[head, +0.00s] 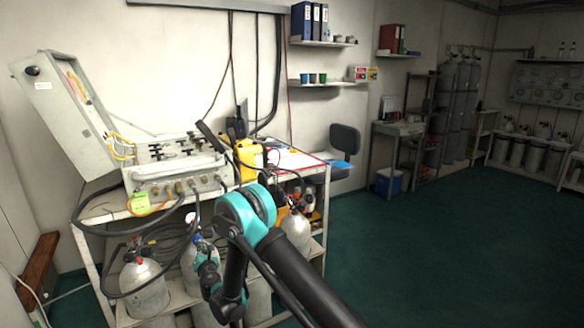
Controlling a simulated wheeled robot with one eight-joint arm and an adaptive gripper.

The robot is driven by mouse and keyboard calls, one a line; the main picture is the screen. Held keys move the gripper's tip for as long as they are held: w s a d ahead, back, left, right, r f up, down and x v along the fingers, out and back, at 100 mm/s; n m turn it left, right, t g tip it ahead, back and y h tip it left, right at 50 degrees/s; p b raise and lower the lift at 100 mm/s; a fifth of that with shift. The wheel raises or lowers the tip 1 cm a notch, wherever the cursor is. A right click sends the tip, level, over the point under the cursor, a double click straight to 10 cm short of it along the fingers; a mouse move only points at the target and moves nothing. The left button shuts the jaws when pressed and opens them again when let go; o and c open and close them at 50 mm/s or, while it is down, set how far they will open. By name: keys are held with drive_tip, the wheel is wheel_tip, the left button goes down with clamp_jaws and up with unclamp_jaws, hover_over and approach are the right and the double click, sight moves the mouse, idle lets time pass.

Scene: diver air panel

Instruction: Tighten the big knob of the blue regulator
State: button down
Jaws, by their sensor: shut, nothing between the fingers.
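My gripper (202,244) is small and dark at the wrist's upper end, below and slightly right of the blue part. It is shut and empty. I cannot tell whether it touches the cylinder.
The open air panel case (180,188) stands on the bench, with dark hoses hanging in front. Another cylinder (143,287) with a red-topped valve stands left, and one (296,232) stands right behind my arm. The green floor (430,260) at right is clear.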

drive_tip(key=shift+x, duration=3.4)
drive_tip(key=shift+f, duration=0.15)
drive_tip(key=shift+w+d+f, duration=0.1)
drive_tip(key=shift+d+f, duration=0.15)
drive_tip(key=shift+d, duration=0.1)
drive_tip(key=shift+r, duration=0.1)
approach(199, 237)
drive_tip(key=shift+w+r, duration=0.75)
drive_tip(key=shift+w, duration=0.45)
drive_tip(key=shift+d, duration=0.2)
